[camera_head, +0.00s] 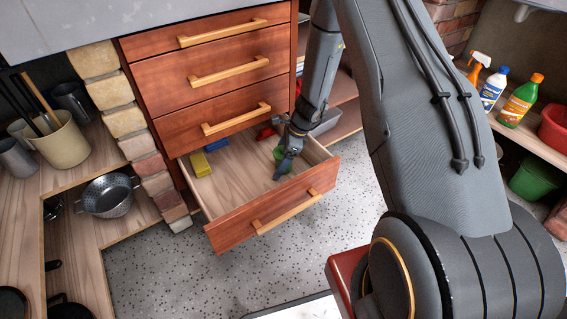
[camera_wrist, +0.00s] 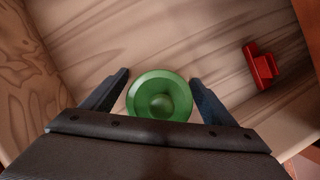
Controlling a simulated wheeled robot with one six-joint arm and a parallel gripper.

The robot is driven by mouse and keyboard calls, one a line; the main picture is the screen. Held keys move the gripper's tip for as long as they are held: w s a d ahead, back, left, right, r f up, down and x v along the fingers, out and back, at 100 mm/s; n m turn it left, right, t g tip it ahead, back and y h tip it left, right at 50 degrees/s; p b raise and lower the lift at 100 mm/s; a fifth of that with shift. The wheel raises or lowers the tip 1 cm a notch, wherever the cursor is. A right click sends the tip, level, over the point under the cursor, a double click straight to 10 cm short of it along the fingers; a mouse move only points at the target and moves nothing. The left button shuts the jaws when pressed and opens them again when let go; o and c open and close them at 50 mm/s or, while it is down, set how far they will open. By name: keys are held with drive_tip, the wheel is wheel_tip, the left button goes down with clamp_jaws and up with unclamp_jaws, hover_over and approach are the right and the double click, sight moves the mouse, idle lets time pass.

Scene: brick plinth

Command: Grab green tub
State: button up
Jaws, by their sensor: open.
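A small round green tub (camera_head: 279,153) is in the open bottom drawer (camera_head: 238,172), partly hidden by my gripper (camera_head: 284,168). In the wrist view, the green tub (camera_wrist: 160,97) shows its round rim and hollow middle. My gripper (camera_wrist: 160,80) is open, with one finger on each side of the tub. A small gap shows between the tub and each finger. I cannot tell how far my fingers are above the drawer floor.
A red piece (camera_wrist: 261,66) lies to the right in the wrist view. A yellow block (camera_head: 200,165) and a blue one (camera_head: 217,145) lie at the drawer's left. The drawer front (camera_head: 272,210) and walls surround my gripper. A larger green bucket (camera_head: 537,177) stands far right.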

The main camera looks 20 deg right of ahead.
drive_tip(key=c, duration=1.1)
